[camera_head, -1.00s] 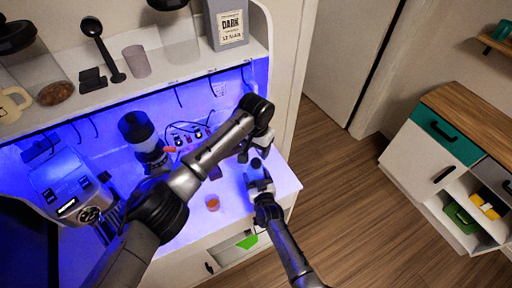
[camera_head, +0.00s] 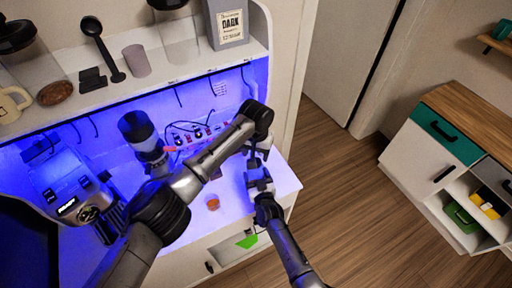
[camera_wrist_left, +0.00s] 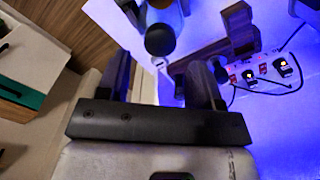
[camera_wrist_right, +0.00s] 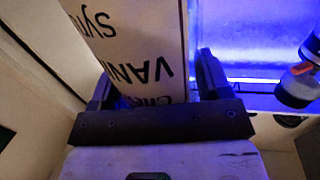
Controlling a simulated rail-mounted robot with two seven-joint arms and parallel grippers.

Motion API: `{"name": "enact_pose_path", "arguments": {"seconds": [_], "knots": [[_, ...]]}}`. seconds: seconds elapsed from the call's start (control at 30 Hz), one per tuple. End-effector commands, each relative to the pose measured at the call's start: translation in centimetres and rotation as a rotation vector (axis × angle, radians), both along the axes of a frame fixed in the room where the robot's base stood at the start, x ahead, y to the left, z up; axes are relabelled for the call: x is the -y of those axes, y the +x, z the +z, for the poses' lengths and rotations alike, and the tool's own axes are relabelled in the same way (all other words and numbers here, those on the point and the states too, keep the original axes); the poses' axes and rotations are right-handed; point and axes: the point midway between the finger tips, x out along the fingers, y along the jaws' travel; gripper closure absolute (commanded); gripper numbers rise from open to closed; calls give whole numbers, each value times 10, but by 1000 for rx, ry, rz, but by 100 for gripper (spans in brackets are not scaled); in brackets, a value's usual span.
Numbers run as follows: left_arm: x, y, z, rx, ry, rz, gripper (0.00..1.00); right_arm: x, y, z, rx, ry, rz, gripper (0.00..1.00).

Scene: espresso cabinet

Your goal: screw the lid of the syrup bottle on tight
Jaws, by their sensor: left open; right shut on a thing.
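The syrup bottle (camera_wrist_right: 135,45) stands between the fingers of my right gripper (camera_wrist_right: 155,85); its pale label with dark print, including "VAN" and "Syr", fills the upper part of the right wrist view. My right gripper (camera_head: 261,188) is shut on it above the right end of the counter. The dark round lid (camera_wrist_left: 160,40) shows from above in the left wrist view, over the bottle; how tightly it sits cannot be told. My left gripper (camera_wrist_left: 160,75) is open, with the lid just past its fingertips. In the head view my left gripper (camera_head: 258,150) hides part of the bottle top.
The lit counter (camera_head: 235,215) carries a small cup with orange contents (camera_head: 212,203), an espresso machine (camera_head: 75,190) and a dark-topped device (camera_head: 138,130). A switch panel (camera_head: 190,137) is on the back wall. A shelf (camera_head: 190,68) overhangs the counter. Open floor lies to the right.

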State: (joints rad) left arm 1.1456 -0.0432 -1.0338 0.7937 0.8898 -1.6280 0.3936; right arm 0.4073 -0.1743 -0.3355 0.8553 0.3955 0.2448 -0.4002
Motion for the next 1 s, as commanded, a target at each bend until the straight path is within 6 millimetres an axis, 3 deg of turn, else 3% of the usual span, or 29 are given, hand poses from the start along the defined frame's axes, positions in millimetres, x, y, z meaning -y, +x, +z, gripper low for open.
{"name": "enact_pose_path", "arguments": {"seconds": [0.2,0.4,0.87,1.0], "knots": [[0,0,-31,-2,1,1,40,0,0,-1,-2,-1,0,96],[0,0,-49,-1,0,0,40,0,0,-1,-2,-1,0,96],[0,0,-57,1,0,-1,40,0,0,-1,-2,-1,0,96],[0,0,-57,1,0,-1,51,0,0,-1,-2,-1,0,96]]}}
